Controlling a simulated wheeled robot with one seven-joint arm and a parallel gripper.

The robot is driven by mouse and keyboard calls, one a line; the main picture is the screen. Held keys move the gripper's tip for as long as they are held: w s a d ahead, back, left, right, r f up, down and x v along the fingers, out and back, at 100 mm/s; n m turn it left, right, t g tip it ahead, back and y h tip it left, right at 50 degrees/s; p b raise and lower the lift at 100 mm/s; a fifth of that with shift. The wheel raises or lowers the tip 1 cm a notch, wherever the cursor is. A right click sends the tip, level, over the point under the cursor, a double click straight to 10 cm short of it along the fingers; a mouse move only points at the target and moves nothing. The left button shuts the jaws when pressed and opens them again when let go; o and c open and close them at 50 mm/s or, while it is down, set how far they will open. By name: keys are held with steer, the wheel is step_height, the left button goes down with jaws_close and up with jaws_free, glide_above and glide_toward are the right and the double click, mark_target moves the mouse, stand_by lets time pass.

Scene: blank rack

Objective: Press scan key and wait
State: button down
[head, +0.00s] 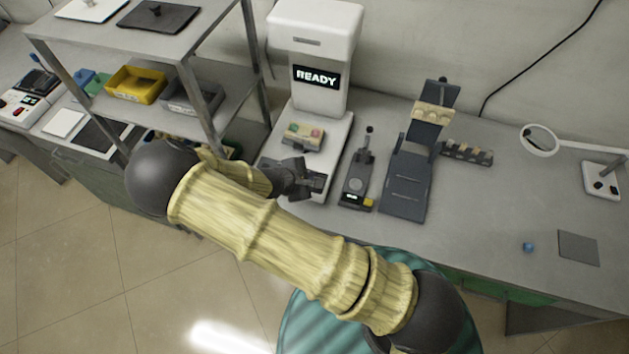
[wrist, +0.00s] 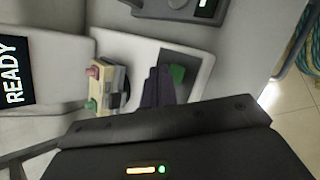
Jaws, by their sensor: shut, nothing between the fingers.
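A white scanner machine (head: 312,40) stands on the bench with its display (head: 317,77) reading READY. The display also shows in the wrist view (wrist: 14,75). On the machine's base sits a beige block (head: 303,136) with a red and a green spot, held in a dark mount; it shows in the wrist view (wrist: 105,82). A green key (wrist: 178,73) lies on the white base, partly hidden by my fingers. My gripper (head: 318,182) is shut and empty over the front of the base. In the wrist view its fingertips (wrist: 157,70) are beside the key; I cannot tell whether they touch it.
A metal shelf rack (head: 187,73) with a yellow bin (head: 136,85) stands left of the machine. Right of it are a small dark device (head: 357,185), a dark stand (head: 408,180) and a slotted rack (head: 466,152).

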steer(key=shift+f+b, duration=0.85)
steer(key=shift+b, duration=0.65)
stand_by(0.8)
steer(key=shift+r, duration=0.1)
steer(key=shift+r+p, duration=0.5)
steer(key=shift+r, duration=0.3)
steer(key=shift+r+p, duration=1.55)
steer(key=shift+r, duration=1)
